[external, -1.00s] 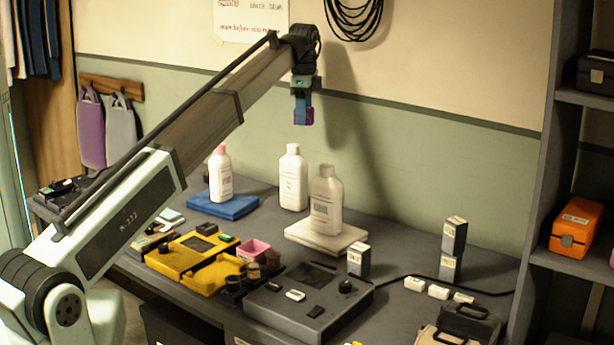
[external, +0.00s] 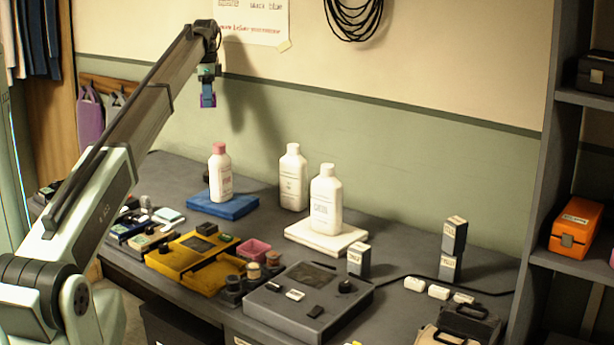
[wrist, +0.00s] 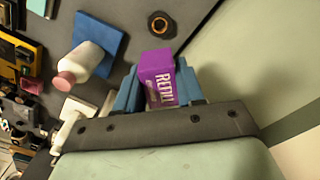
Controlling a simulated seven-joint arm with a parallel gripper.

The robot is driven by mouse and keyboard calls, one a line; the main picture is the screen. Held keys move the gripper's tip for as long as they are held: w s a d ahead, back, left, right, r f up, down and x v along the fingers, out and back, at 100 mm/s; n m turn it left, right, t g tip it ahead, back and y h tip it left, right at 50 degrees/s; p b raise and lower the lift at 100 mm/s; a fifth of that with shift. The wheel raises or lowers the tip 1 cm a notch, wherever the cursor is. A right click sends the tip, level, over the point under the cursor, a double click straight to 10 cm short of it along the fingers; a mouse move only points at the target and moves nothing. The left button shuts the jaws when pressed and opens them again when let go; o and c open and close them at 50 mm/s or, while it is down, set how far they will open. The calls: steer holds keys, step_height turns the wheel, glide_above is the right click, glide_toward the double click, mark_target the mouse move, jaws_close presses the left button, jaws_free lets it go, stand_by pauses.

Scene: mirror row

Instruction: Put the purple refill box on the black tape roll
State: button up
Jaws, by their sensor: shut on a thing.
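The purple refill box (wrist: 158,78) is held between the blue fingers of my gripper (wrist: 157,90) in the wrist view, with white lettering on one face. In the external view my gripper (external: 208,92) hangs high above the back left of the bench, with the purple box (external: 208,103) at its tips, clear of everything. The black tape roll (wrist: 161,24), with an orange core, lies flat on the bench near the wall in the wrist view, apart from the box. In the external view, a dark shape behind the pink-capped bottle is too hidden to identify.
A pink-capped bottle (external: 220,172) stands on a blue pad (external: 222,204) near the roll. Two white bottles (external: 293,178) (external: 326,200) stand to the right, one on a white slab (external: 326,236). Yellow trays (external: 196,262) and a grey device (external: 305,300) fill the front.

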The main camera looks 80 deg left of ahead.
steer(key=shift+w+d+f, duration=0.1)
steer(key=shift+w+f, duration=0.05)
steer(key=shift+f, duration=10.3)
steer(key=shift+f, duration=0.15)
steer(key=o, duration=1)
step_height(320, 180, up, 12)
steer(key=shift+r, duration=0.15)
